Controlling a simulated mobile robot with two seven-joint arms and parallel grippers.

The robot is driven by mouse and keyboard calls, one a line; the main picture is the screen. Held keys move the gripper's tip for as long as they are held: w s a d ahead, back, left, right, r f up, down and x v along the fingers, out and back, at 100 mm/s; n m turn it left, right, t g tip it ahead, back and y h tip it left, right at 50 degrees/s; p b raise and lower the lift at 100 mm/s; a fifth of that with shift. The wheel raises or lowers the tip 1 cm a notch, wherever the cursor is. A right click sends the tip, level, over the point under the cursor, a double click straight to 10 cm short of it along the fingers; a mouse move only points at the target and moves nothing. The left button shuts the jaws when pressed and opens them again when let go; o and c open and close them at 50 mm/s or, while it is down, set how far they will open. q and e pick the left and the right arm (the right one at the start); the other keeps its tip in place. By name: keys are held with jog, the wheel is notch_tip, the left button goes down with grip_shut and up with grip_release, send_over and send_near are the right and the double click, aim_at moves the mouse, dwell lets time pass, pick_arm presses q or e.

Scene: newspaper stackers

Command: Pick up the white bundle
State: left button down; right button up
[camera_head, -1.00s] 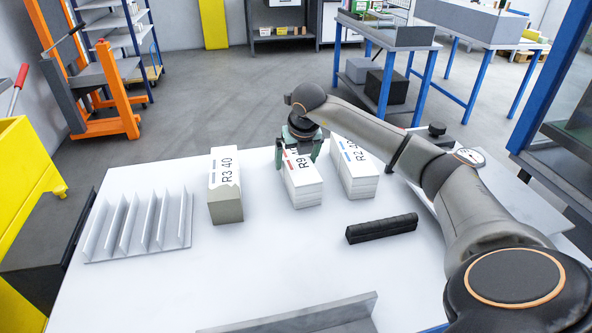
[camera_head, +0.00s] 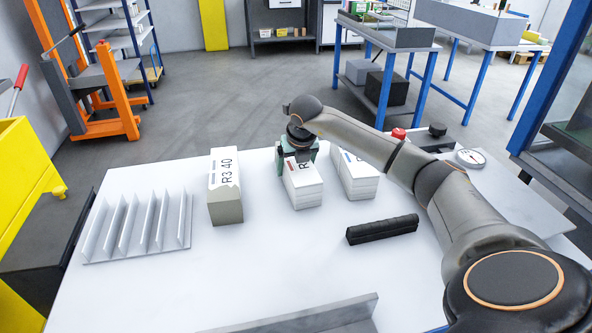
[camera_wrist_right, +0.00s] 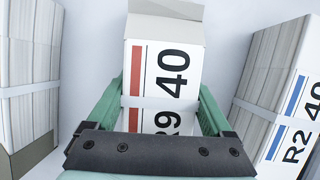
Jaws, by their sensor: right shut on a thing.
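The middle white bundle (camera_head: 305,194) stands on the white table, its label partly covered by my gripper. In the right wrist view this bundle (camera_wrist_right: 162,55) shows "R9 40", a red stripe and a pale strap. My right gripper (camera_head: 297,160), with green fingers, is shut on it from above, one finger on each side. The fingers also show in the right wrist view (camera_wrist_right: 165,112). Another white bundle (camera_head: 358,180) stands close on the right; the right wrist view shows its "R2 40" label and blue stripes (camera_wrist_right: 298,125). My left gripper is out of view.
A grey-and-white bundle marked "R3 40" (camera_head: 226,205) stands to the left. A white slotted rack (camera_head: 140,225) is at the table's left, a black ribbed bar (camera_head: 381,229) at front right. A red button (camera_head: 398,133) and a round dial (camera_head: 470,157) are at the back right.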

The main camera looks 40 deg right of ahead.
grip_shut()
jog(key=shift+w+r, duration=0.1)
jog(key=shift+r, duration=0.1)
jog(key=shift+r, duration=0.1)
